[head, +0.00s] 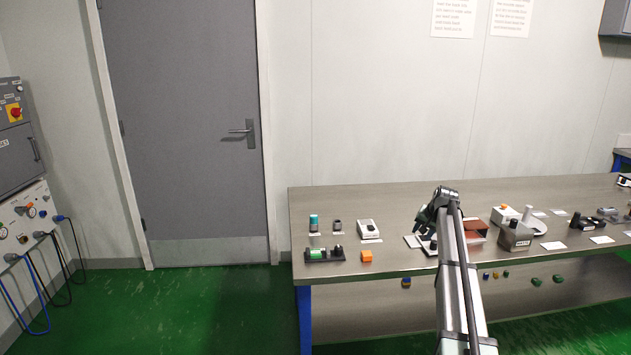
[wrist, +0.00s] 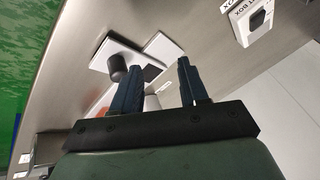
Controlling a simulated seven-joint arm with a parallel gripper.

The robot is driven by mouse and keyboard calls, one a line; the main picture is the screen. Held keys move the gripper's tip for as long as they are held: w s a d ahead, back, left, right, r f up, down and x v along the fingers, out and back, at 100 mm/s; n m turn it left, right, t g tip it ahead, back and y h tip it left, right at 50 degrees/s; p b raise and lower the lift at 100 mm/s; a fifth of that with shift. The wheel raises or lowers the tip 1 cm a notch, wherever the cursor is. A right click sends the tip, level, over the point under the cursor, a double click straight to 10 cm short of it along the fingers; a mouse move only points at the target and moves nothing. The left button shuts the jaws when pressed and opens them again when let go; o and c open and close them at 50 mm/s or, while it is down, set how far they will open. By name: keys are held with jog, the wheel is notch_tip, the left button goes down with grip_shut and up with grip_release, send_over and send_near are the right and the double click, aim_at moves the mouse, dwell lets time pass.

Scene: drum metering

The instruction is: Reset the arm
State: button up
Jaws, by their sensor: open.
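My gripper (head: 424,222) is over the middle of the steel bench (head: 385,200) in the head view, at the end of my raised arm. In the wrist view my gripper (wrist: 157,78) shows two dark blue fingers spread apart, with nothing held between them. Beyond the fingers lies a white plate with a dark cylinder (wrist: 117,66) on it, and a white card (wrist: 164,48) beside it. Part of an orange thing is hidden behind the left finger. How far the fingertips are above the bench I cannot tell.
Left on the bench are a teal-topped container (head: 314,222), a white box (head: 367,228), a dark holder with a green part (head: 323,255) and an orange block (head: 367,256). Close right of my arm are a brown-red box (head: 476,228) and a grey waste container (head: 515,236).

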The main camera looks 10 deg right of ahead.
jog(key=s+d+r+m+t+h, duration=0.4)
jog(key=d, duration=0.3)
jog(key=s+d+r+m+t+h, duration=0.3)
jog(key=s+d+r+t+h, duration=0.15)
jog(key=d, duration=0.35)
jog(key=s+a+f+n+g+y, duration=0.25)
jog(key=s+a+f, duration=0.6)
jog(key=f, duration=0.65)
jog(key=s+a+f+n+g+y, duration=0.25)
jog(key=s+a+f, duration=0.35)
jog(key=a+f, duration=0.75)
jog(key=s+a+f+n+g+y, duration=0.3)
jog(key=s+a+f, duration=0.5)
jog(key=f, duration=0.9)
jog(key=s+a+f+n+g, duration=0.1)
jog(key=s+a+f+g, duration=0.2)
jog(key=s+a+f, duration=0.45)
jog(key=s+a+f+n+g, duration=0.1)
jog(key=s+a+f+g, duration=0.25)
jog(key=s, duration=0.65)
jog(key=s+a+n+g, duration=0.2)
jog(key=s+a+g, duration=0.1)
jog(key=s, duration=0.8)
jog(key=s+a+f+n+g, duration=0.1)
jog(key=s+a+n+g, duration=0.1)
jog(key=s, duration=0.8)
jog(key=shift+s+a+f+g, duration=0.15)
jog(key=shift+s+a+g, duration=0.2)
jog(key=shift+a+g, duration=0.4)
